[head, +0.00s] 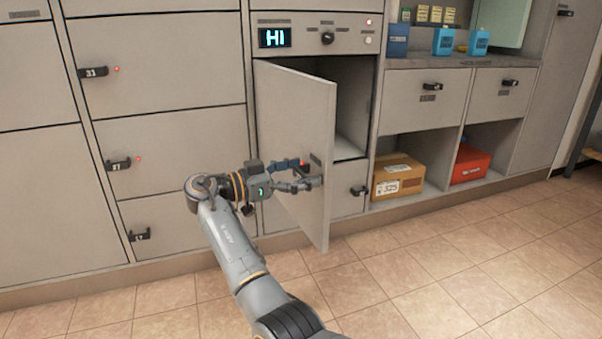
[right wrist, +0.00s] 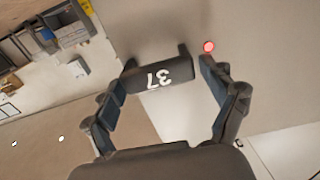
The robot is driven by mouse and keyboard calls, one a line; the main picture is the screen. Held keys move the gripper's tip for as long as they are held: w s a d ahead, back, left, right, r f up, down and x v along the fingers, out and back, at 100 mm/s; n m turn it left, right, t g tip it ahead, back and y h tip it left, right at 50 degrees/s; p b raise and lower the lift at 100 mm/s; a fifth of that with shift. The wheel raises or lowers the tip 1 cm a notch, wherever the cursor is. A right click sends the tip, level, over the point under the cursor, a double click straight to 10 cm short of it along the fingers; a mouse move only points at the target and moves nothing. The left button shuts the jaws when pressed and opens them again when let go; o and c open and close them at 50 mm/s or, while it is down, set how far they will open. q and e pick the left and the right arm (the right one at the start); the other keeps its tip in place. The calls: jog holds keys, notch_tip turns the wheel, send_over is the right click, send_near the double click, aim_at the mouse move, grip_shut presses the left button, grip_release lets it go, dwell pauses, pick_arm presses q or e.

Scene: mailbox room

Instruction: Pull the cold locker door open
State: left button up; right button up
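The cold locker door (head: 295,105) is a grey panel hinged on its left side. It stands swung well out from the cabinet, with the dark compartment (head: 353,105) showing behind it. My right gripper (head: 307,175) is at the door's front near its free edge. In the right wrist view its fingers (right wrist: 163,68) are spread on either side of the black handle (right wrist: 157,76) marked 37, with a gap at the right finger. A red light (right wrist: 208,46) glows beside the handle. My left gripper is not in view.
A panel with a "HI" display (head: 275,38) and a knob (head: 327,38) is above the compartment. Closed lockers (head: 160,60) fill the left. A cardboard box (head: 398,176) and a red box (head: 469,164) sit in low cubbies at right. The tiled floor (head: 440,270) in front is clear.

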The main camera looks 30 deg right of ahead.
jog(key=shift+a, duration=0.1)
jog(key=w+a, duration=0.1)
jog(key=a, duration=1)
jog(key=shift+w+a, duration=0.35)
